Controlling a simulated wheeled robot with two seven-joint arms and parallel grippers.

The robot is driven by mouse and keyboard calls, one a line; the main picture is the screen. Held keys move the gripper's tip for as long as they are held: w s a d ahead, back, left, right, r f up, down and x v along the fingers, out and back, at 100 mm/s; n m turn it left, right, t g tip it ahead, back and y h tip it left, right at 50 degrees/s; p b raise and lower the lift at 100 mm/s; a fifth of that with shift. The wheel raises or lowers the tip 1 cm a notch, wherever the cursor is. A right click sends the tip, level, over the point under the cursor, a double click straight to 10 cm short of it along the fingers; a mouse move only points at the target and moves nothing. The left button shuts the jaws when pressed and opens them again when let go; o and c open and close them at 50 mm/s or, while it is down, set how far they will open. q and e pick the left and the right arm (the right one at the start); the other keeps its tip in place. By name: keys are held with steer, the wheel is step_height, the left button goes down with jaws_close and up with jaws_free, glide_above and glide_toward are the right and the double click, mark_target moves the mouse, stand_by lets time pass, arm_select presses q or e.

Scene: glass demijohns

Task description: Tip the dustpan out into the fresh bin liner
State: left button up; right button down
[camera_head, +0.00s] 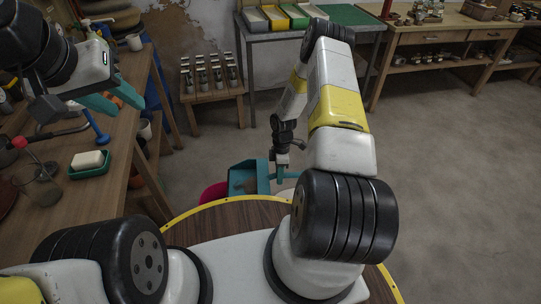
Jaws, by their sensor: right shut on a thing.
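The teal dustpan (246,181) is in the middle of the head view, with greyish-brown matter in its pan. My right gripper (282,165) is shut on the dustpan's handle, at the pan's right side. A pinkish-red rim (213,193), perhaps of the bin, shows below and left of the pan; the pan and my body hide most of it. A pale patch at the right below the handle may be the liner, but I cannot tell. My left gripper (128,105) is open and empty above the left workbench, its teal fingers apart.
The wooden workbench (117,168) on the left carries a teal soap dish (90,170) with a pale bar, a glass flask (38,186) and a blue-handled tool. A low stand (209,105) of jars is behind. The concrete floor at right is clear.

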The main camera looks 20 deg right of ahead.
mark_target(269, 179)
steer(key=shift+f+n, duration=0.5)
steer(key=shift+f, duration=3.6)
steer(key=shift+a+r+m+g+h, duration=0.1)
steer(key=shift+a+r+h, duration=0.85)
steer(key=shift+r, duration=0.65)
steer(key=shift+a+r+m+g+h, duration=0.1)
steer(key=shift+a+r+h, duration=0.8)
steer(key=shift+r, duration=0.7)
steer(key=shift+a+r+m+g+h, duration=0.1)
steer(key=shift+a+r+h, duration=0.85)
steer(key=shift+r, duration=0.65)
steer(key=a+r+h, duration=0.5)
steer(key=a, duration=0.3)
steer(key=shift+w+a+r+m+g+h, duration=0.3)
steer(key=shift+w+a+r+g+h, duration=0.05)
steer(key=shift+w+r+g+h, duration=0.05)
steer(key=shift+d, duration=0.1)
